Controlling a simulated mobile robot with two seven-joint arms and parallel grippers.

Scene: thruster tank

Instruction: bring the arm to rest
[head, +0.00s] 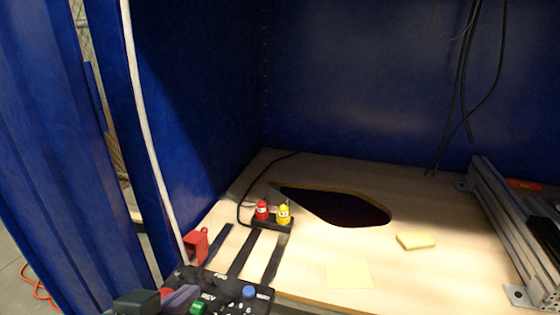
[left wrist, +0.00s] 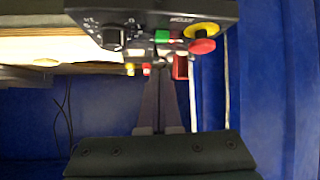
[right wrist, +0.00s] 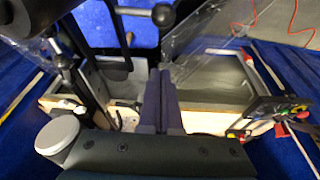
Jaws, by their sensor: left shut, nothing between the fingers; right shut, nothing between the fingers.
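My left gripper (head: 182,297) is at the bottom edge of the head view, in front of a black control panel (head: 236,297). Its fingers are together with nothing between them. In the left wrist view the left gripper (left wrist: 158,82) points towards the panel (left wrist: 215,12), which shows a green button and a red knob on yellow. Whether the fingers touch the panel cannot be told. My right gripper is outside the head view. In the right wrist view the right gripper (right wrist: 162,75) has its fingers together and empty, above clear sheets and a bench-like structure.
Blue walls (head: 190,100) enclose a wooden board (head: 310,260) with a dark hole (head: 340,207). Red (head: 262,211) and yellow (head: 284,213) plugs, a yellow sponge (head: 416,240) and an aluminium rail (head: 505,230) are on it. Black cables (head: 465,80) hang at the back right.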

